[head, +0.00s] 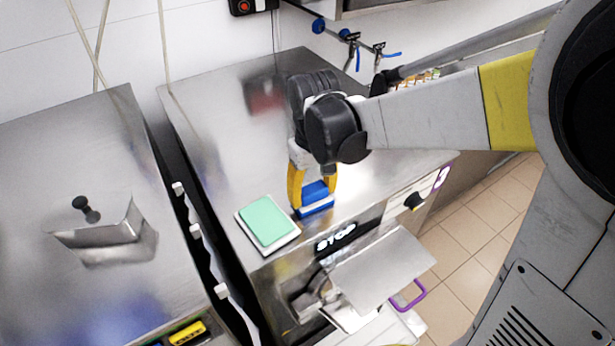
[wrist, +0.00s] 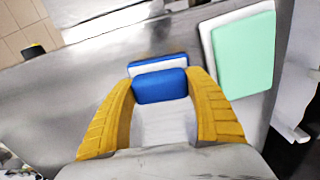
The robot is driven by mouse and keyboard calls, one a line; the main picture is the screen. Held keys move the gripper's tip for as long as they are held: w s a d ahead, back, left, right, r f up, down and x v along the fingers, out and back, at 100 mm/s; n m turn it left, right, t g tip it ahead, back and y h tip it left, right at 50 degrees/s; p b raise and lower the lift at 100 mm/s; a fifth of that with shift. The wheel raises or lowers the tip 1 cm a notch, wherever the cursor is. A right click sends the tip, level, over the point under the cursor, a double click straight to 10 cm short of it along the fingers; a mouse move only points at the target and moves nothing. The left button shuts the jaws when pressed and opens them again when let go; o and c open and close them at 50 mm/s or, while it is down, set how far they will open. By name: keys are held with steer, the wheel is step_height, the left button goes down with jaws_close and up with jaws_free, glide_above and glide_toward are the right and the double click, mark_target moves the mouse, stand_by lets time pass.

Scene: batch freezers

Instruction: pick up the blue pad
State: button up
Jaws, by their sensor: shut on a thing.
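The blue pad (head: 315,188) is between the two yellow fingers of my gripper (head: 314,194), over the front part of the steel top. In the wrist view the blue pad (wrist: 160,87) sits between the fingertips of my gripper (wrist: 161,84), which is shut on it. A white part shows below the pad between the fingers. A second blue band with a white strip shows just beyond it; I cannot tell whether this is another piece or a reflection. Whether the pad touches the steel top is hidden.
A mint-green pad (head: 266,220) on a white base lies left of my gripper, close by. A steel lid with a black knob (head: 86,210) stands on the left machine. A dark gap (head: 190,215) separates the machines. The steel top (head: 215,130) behind is mostly clear.

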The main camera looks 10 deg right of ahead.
mark_target(316, 191)
steer(key=shift+r, duration=0.15)
steer(key=shift+r, duration=0.25)
steer(key=r, duration=0.1)
steer(key=r+b, duration=0.1)
steer(key=r, duration=0.1)
steer(key=shift+s+d+r, duration=0.35)
steer(key=shift+s+r, duration=0.05)
steer(key=s+d+r+b, duration=0.2)
steer(key=s+d+r, duration=0.4)
steer(key=s+d, duration=0.1)
steer(key=shift+s+d+r, duration=0.15)
steer(key=shift+s+r, duration=0.1)
steer(key=shift+s, duration=0.15)
steer(key=shift+o, duration=0.8)
